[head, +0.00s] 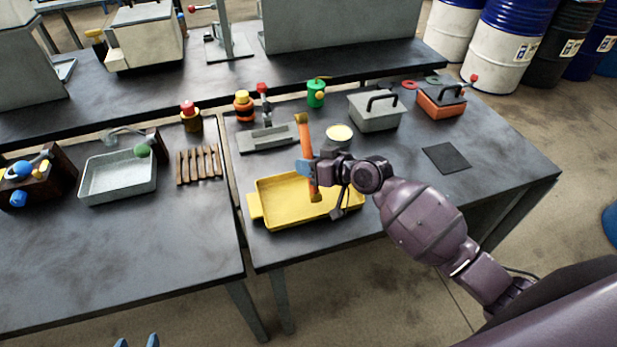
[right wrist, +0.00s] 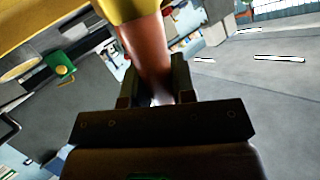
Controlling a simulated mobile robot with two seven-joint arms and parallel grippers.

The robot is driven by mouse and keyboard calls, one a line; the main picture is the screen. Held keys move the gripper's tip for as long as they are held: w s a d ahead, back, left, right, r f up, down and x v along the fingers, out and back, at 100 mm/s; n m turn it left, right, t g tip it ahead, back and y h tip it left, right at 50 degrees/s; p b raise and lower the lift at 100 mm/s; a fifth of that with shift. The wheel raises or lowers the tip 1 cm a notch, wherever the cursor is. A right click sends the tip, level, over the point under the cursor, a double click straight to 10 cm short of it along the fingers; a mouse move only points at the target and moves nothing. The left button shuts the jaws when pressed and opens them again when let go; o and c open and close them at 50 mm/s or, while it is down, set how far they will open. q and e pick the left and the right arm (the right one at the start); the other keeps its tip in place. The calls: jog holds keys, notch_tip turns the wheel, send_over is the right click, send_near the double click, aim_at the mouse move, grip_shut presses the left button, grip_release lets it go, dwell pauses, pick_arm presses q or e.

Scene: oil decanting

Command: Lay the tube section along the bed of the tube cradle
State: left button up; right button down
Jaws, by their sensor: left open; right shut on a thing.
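The tube section (head: 304,140) is an orange-brown tube with a yellow-orange end. My right gripper (head: 311,170) is shut on it and holds it steeply tilted above the yellow tray. In the right wrist view the tube (right wrist: 148,55) stands between the fingers (right wrist: 155,92). A low grey fixture with a red-knobbed lever (head: 268,138), apparently the tube cradle, sits just left of the tube's upper part; the tube is apart from it as far as I can tell. My left gripper (head: 137,342) shows only its blue tips at the bottom edge, open and empty.
The yellow tray (head: 258,213) lies under my right gripper. A slatted wooden rack (head: 199,165) and a grey basin (head: 118,178) stand left. A round pale-yellow-topped item (head: 340,133), a grey lidded box (head: 376,112) and an orange box (head: 441,103) stand right. A dark mat (head: 446,158) lies flat.

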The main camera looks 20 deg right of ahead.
jog(key=shift+f+b, duration=0.3)
jog(key=shift+f, duration=1.85)
jog(key=shift+f, duration=0.2)
jog(key=c, duration=0.9)
grip_release()
jog(key=shift+c, duration=0.2)
jog(key=shift+r, duration=0.15)
jog(key=shift+d+r, duration=0.1)
jog(key=v, duration=1.2)
